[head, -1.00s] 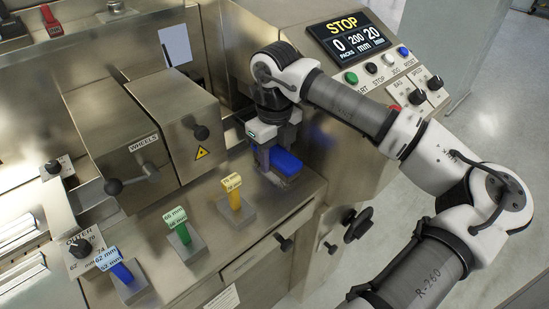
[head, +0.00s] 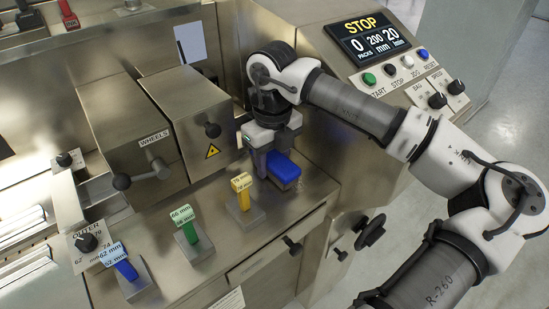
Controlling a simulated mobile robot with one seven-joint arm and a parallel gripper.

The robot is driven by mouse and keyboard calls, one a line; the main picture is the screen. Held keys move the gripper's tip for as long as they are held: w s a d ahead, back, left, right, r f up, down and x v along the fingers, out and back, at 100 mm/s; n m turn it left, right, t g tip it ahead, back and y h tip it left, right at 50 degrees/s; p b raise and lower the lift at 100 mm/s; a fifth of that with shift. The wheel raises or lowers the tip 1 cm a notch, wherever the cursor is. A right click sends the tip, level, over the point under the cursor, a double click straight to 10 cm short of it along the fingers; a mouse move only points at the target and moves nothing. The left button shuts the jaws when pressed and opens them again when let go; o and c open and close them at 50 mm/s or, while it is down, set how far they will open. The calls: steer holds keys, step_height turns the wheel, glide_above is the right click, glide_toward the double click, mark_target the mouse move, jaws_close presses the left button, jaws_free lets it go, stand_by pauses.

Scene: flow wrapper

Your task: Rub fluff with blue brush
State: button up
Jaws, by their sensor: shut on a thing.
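The blue brush (head: 284,168) is a blue block with a pale edge under it. It is low over the bare steel worktop (head: 310,188) of the machine, right of the yellow tag; I cannot tell whether it touches the metal. My gripper (head: 267,160) points down and is shut on the left end of the brush. The fingers partly cover that end. I cannot make out any fluff in the head view.
Yellow (head: 242,194), green (head: 187,228) and blue (head: 124,266) size pieces stand on grey blocks along the front ledge. A control panel with a STOP display (head: 370,42) is at the upper right.

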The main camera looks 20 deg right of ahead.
mark_target(273, 155)
steer(key=shift+r+p, duration=1.35)
steer(key=shift+r, duration=1.65)
steer(key=shift+r+p, duration=0.7)
steer(key=shift+r, duration=0.85)
steer(key=shift+f, duration=0.1)
